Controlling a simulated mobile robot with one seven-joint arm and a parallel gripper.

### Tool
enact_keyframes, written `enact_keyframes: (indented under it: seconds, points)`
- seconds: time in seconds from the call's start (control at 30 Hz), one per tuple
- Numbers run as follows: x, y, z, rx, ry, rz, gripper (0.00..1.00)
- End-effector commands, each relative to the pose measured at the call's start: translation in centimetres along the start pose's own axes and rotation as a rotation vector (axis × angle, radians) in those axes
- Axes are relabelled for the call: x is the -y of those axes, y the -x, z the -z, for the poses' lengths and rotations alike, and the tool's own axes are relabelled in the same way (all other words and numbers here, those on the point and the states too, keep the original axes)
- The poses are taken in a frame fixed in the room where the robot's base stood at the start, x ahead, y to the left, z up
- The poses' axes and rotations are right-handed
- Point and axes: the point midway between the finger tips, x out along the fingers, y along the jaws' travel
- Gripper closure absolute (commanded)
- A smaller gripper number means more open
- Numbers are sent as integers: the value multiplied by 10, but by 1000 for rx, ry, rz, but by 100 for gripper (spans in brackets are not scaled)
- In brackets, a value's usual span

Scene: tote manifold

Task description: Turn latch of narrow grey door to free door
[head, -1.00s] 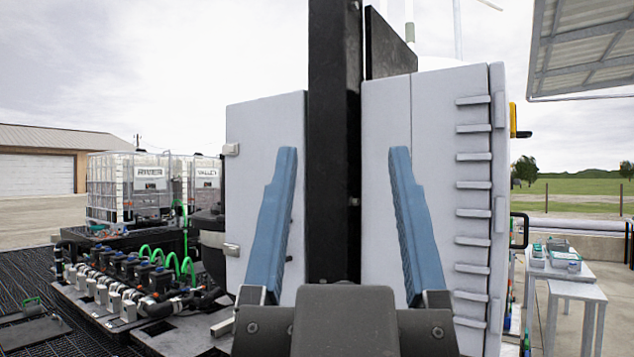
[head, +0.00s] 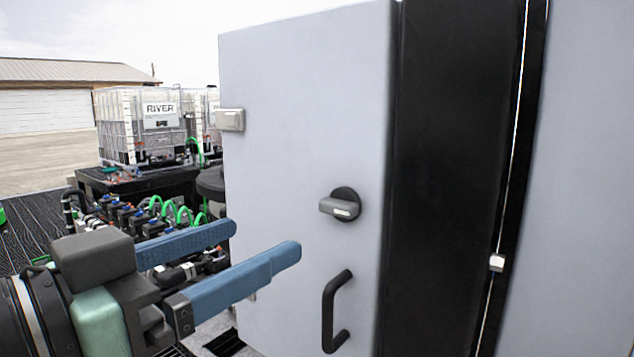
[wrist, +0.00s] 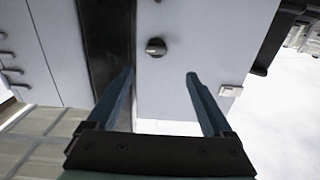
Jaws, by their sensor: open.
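The narrow grey door (head: 290,130) stands close in front of me in the head view. Its latch (head: 345,205) is a dark round base with a grey lever lying roughly level, its end toward the left. A black pull handle (head: 333,312) sits below it. My gripper (head: 264,239) is open and empty, its blue fingers pointing toward the door, left of and lower than the latch and apart from it. In the wrist view, the latch (wrist: 155,47) shows beyond and between the two fingertips of my gripper (wrist: 160,74).
A black post (head: 455,150) stands right of the door, with another grey panel (head: 590,180) beyond it. A metal hinge (head: 230,119) is on the door's left edge. Valves with green hoses (head: 150,215) and caged white tanks (head: 140,120) are behind at left.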

Motion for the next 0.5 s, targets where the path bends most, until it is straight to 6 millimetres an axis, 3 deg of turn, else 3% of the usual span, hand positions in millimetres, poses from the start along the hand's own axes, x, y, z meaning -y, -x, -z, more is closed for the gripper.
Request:
enact_keyframes:
  seconds: [0.5]
  points:
    - [-1,-96,4,0,3,-2,15]
